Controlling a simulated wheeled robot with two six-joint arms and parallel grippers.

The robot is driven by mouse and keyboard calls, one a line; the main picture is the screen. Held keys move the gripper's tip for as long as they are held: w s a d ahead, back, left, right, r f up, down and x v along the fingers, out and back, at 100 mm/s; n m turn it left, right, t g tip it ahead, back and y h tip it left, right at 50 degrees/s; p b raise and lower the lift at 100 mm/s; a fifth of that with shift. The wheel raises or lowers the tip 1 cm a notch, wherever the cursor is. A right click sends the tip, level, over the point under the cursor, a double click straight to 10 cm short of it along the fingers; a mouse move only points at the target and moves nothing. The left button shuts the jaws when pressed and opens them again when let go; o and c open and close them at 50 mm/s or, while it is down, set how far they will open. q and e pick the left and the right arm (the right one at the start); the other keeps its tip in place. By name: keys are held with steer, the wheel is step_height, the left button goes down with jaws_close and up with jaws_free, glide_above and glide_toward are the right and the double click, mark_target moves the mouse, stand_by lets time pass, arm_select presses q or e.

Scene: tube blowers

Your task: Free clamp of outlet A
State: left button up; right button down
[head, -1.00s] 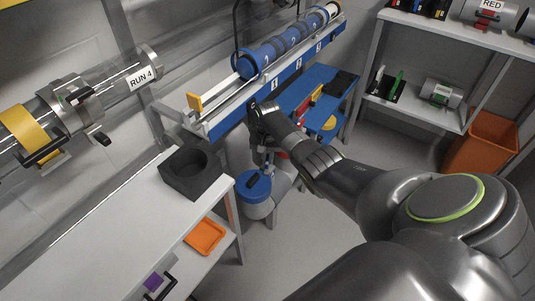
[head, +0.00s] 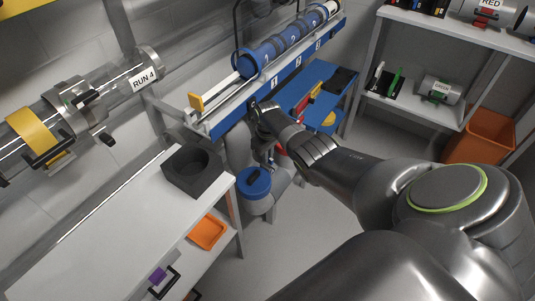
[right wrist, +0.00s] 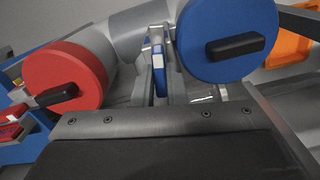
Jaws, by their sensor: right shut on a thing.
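My right gripper (head: 268,152) reaches down beside a pipe end with a round blue cap (head: 256,182). In the right wrist view the blue cap (right wrist: 228,35) has a black handle. There my right gripper (right wrist: 158,75) is shut on a narrow blue lever (right wrist: 159,72) with pale metal sides, between the blue cap and a red cap (right wrist: 68,78). The red cap also has a black bar. The lever appears to be a clamp part; its far end is hidden. No outlet letter is readable. My left gripper is out of view.
A white table (head: 95,225) with a black block (head: 193,172) stands at the left. A blue rack (head: 275,85) holding a blue tube runs above my right gripper. An orange bin (head: 483,135) stands at the right. Some floor is bare below the gripper.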

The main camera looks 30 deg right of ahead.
steer(key=shift+n, duration=1)
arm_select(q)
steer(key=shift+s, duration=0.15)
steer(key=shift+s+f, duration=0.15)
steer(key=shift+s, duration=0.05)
arm_select(e)
steer(key=shift+n, duration=0.3)
steer(key=c, duration=1.5)
jaws_free()
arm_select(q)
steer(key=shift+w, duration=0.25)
arm_select(e)
steer(key=shift+o, duration=0.2)
